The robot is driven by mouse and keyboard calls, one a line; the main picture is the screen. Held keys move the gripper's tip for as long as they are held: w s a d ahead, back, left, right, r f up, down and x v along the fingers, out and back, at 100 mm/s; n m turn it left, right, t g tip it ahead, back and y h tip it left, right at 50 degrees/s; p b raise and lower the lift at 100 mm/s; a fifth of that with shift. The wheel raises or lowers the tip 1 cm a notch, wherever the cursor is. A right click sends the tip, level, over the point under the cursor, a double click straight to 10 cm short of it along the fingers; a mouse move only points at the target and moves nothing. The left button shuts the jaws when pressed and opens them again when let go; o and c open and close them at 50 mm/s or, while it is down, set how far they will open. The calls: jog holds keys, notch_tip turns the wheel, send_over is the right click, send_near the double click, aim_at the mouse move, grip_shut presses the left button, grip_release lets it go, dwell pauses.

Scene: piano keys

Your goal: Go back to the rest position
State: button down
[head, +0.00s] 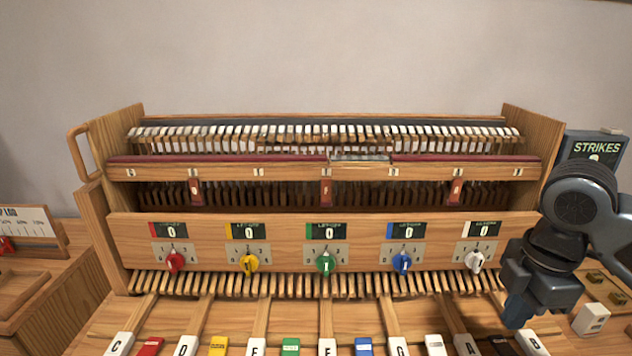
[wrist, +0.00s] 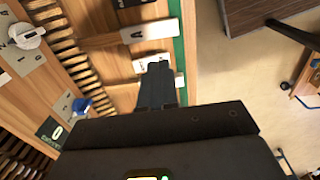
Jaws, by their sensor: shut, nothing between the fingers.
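My gripper (head: 516,312) is at the right of the head view, pointing down over the front right end of the keyboard, near the B key (head: 531,343) and the A key (head: 467,345). In the wrist view my gripper (wrist: 158,68) is shut and empty. Its fingers overlap a white key block (wrist: 150,62), partly hidden behind them. I cannot tell whether the fingertips touch it. The key marked A (wrist: 130,33) lies beyond them.
The wooden piano mechanism (head: 380,225) has several coloured knobs, including a white one (head: 474,262), and counters reading 0. A STRIKES display (head: 597,148) stands behind my arm. A white block (head: 590,319) sits at right. Open floor (wrist: 235,75) shows beside the keyboard.

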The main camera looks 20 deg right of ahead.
jog(key=w+a+r+m+t+y, duration=0.2)
jog(key=w+a+m+t, duration=0.15)
jog(key=a, duration=0.55)
jog(key=w+a+r+m+t+y, duration=0.1)
jog(key=w+a+m+t+y, duration=0.3)
jog(key=a, duration=0.6)
jog(key=w+a+r+m+t+y, duration=0.1)
jog(key=w+a+r+m+t, duration=0.1)
jog(key=a+t, duration=0.5)
jog(key=s+f+m+h, duration=0.3)
jog(key=s+f+m, duration=0.15)
jog(key=s, duration=0.45)
jog(key=s+f+m+h, duration=0.35)
jog(key=s+f, duration=0.25)
jog(key=s, duration=0.3)
jog(key=s+d+r+n, duration=0.1)
jog(key=s+d, duration=0.3)
jog(key=s, duration=0.5)
jog(key=s+d+r+n, duration=0.1)
jog(key=s+d, duration=0.3)
jog(key=s, duration=0.5)
jog(key=shift+s+d+n+b, duration=0.25)
jog(key=shift+s+n+b, duration=0.05)
jog(key=shift+n, duration=0.05)
